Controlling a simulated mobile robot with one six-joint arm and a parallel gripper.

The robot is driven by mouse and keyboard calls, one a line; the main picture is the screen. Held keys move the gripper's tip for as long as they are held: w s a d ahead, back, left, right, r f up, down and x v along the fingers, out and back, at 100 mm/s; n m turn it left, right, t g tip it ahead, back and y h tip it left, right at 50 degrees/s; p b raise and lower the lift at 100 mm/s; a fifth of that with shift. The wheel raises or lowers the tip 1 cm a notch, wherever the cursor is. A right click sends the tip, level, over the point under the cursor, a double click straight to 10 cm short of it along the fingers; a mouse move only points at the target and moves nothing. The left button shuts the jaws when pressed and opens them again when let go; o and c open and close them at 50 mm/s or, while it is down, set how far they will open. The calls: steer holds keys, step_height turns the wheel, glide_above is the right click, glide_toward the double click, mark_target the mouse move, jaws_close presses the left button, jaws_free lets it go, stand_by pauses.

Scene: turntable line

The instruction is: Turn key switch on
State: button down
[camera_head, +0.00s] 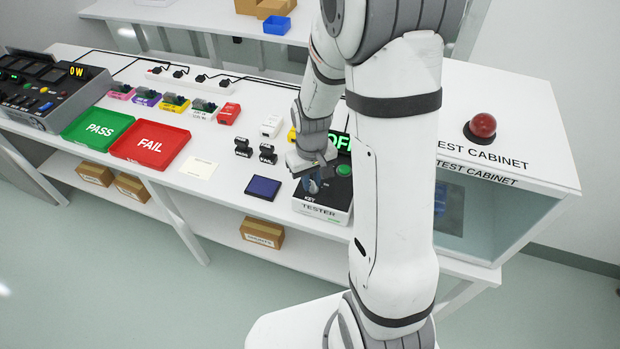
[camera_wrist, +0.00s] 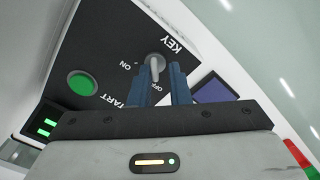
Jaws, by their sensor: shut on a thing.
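The tester box (camera_head: 322,214) stands on the bench, partly behind my arm in the head view. Its key switch (camera_wrist: 155,64) is a grey knob on the dark panel, with KEY, ON and OFF printed around it in the wrist view. My gripper (camera_wrist: 158,73) has its blue fingers at the knob and is shut on it; in the head view my gripper (camera_head: 313,185) is over the KEY end of the box. The knob's exact pointing is hard to tell. The green START button (camera_wrist: 82,83) is left of the knob. The green display is partly hidden and seems to read OFF.
The test cabinet (camera_head: 540,135) with a red dome lamp (camera_head: 481,127) stands to the right. Red FAIL (camera_head: 150,145) and green PASS (camera_head: 97,129) trays lie farther left.

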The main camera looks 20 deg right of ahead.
steer(key=shift+d, duration=0.25)
steer(key=shift+f+m+b, duration=0.1)
steer(key=shift+m+b, duration=0.6)
steer(key=shift+m, duration=0.9)
steer(key=m+b, duration=0.1)
steer(key=m, duration=0.2)
steer(key=shift+m, duration=0.3)
steer(key=m+b, duration=0.1)
steer(key=m, duration=0.2)
steer(key=shift+m, duration=0.4)
steer(key=m+b, duration=0.1)
steer(key=m, duration=0.3)
steer(key=shift+w+m+b, duration=0.1)
steer(key=shift+m+b, duration=0.25)
steer(key=shift+m, duration=1.25)
steer(key=c, duration=1.6)
jaws_free()
steer(key=shift+o, duration=0.2)
